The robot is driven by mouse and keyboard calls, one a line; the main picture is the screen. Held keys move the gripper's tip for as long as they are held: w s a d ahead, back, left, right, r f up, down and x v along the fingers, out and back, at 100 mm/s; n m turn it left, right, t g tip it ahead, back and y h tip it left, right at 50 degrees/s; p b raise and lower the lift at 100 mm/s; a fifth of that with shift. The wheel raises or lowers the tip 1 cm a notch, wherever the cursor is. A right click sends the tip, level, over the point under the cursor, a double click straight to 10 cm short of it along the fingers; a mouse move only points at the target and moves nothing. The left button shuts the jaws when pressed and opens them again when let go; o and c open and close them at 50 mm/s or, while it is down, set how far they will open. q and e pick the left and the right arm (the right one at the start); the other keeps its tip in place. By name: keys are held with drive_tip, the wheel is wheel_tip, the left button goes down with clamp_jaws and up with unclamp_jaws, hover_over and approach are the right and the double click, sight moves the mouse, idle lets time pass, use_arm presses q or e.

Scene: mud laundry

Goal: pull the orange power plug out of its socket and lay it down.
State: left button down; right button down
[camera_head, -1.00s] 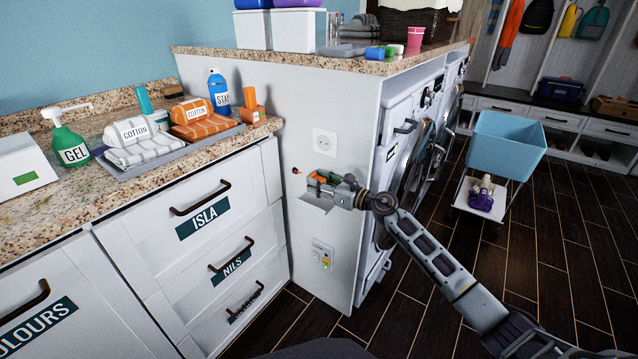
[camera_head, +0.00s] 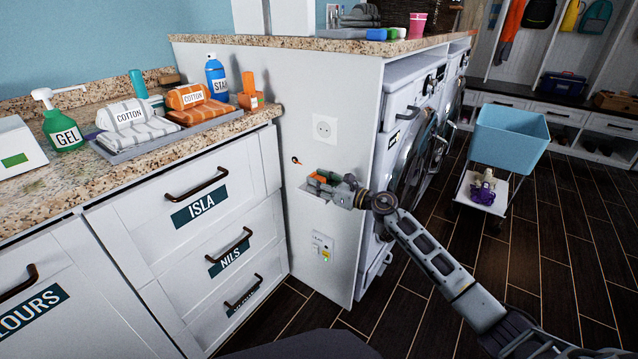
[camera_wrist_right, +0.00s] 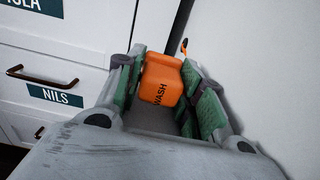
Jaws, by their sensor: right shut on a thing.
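The orange plug (camera_wrist_right: 162,79), lettered WASH, sits between the green-padded fingers of my right gripper (camera_wrist_right: 165,100) in the right wrist view. In the head view my right gripper (camera_head: 322,183) is in front of the white side panel, shut on the plug, of which only a little orange (camera_head: 319,178) shows. The plug's front end is not clear, and I cannot tell whether it touches the panel. A white wall socket (camera_head: 325,128) above the gripper is empty. A second fitting (camera_head: 322,247) with green and yellow parts is below it. My left gripper is not in view.
A small orange-and-black piece (camera_head: 296,160) is on the panel left of the gripper. The granite counter (camera_head: 60,185) at left holds a tray of towels (camera_head: 150,145) and bottles. Washing machines (camera_head: 405,130) stand right of the panel. A blue tub (camera_head: 508,138) on a cart stands farther right.

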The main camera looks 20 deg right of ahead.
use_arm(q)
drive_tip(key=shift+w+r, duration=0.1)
use_arm(e)
drive_tip(key=c, duration=0.9)
unclamp_jaws()
drive_tip(key=shift+c, duration=0.9)
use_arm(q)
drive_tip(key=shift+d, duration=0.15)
use_arm(e)
drive_tip(key=shift+o, duration=0.5)
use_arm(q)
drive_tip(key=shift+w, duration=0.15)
use_arm(e)
drive_tip(key=shift+s+d, duration=0.1)
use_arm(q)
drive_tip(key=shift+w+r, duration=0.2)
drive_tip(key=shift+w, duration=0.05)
use_arm(e)
drive_tip(key=shift+s+d, duration=0.15)
drive_tip(key=shift+s, duration=0.05)
drive_tip(key=shift+s+d, duration=0.2)
